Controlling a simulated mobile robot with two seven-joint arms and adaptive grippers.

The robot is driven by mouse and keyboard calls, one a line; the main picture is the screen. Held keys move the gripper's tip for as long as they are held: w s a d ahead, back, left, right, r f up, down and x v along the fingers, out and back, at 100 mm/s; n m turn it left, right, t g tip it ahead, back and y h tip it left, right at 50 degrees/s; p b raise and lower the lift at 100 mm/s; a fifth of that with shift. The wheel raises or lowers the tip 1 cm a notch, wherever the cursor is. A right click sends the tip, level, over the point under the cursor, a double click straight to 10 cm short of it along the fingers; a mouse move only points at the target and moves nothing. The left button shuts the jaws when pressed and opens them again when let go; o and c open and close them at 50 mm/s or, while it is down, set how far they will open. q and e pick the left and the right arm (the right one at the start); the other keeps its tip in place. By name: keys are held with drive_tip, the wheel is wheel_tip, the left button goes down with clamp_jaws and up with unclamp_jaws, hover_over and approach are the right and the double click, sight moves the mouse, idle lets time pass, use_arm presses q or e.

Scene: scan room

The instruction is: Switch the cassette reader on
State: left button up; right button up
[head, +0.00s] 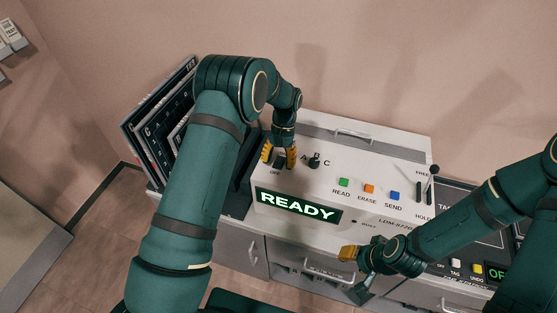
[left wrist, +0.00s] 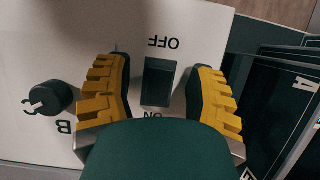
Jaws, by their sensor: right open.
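The cassette reader (head: 385,160) is a white sloped console on a counter. Its green display (head: 298,206) is lit and reads READY. Its dark rocker switch (left wrist: 158,82) lies between OFF and ON labels; the ON label is partly hidden by my gripper. My left gripper (head: 279,157) is over the switch, fingers apart on either side of it, with gaps in the left wrist view (left wrist: 162,100). I cannot tell which way the rocker is tipped. My right gripper (head: 350,255) is open, in front of the reader's front edge, with yellow fingertips showing.
A black A-B-C knob (head: 314,160) sits right beside the left gripper. Green (head: 343,182), orange (head: 369,188) and blue (head: 394,196) buttons and a lever (head: 429,183) are further right. Dark framed panels (head: 160,117) stand at the left. A second console (head: 461,266) is at the right.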

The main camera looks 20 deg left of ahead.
use_arm(q)
drive_tip(key=v, duration=1.2)
